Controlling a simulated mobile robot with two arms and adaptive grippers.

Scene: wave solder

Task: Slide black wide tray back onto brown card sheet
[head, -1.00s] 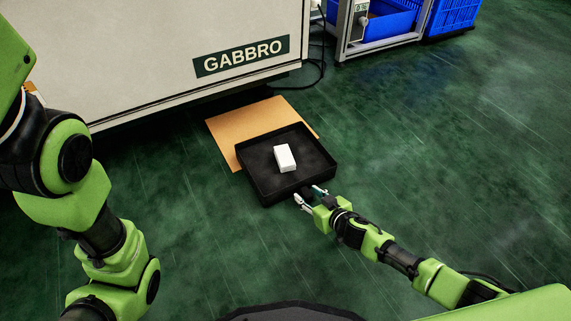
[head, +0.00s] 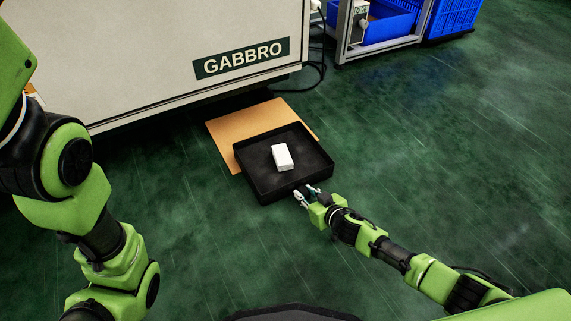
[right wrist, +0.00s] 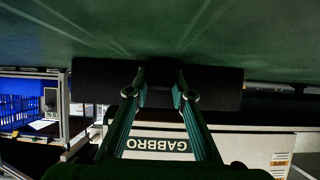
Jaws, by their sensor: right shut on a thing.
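The black wide tray (head: 308,158) lies on the floor, with its far part over the brown card sheet (head: 228,122). The card shows along the tray's far and left sides; the rest is hidden under it. A white box (head: 282,157) lies inside the tray near its middle. My right gripper (head: 306,194) is at the tray's near side, shut on its dark grip there. In the right wrist view, which is upside down, the tray's dark front wall (right wrist: 95,82) spans behind the two fingers (right wrist: 159,92). My left arm shows in the head view, but its gripper does not.
A large pale GABBRO machine (head: 160,62) stands just beyond the card. Blue crates (head: 388,24) and a metal-framed stand (head: 350,42) are at the back right, with a black cable nearby. The green floor (head: 440,150) is clear to the right.

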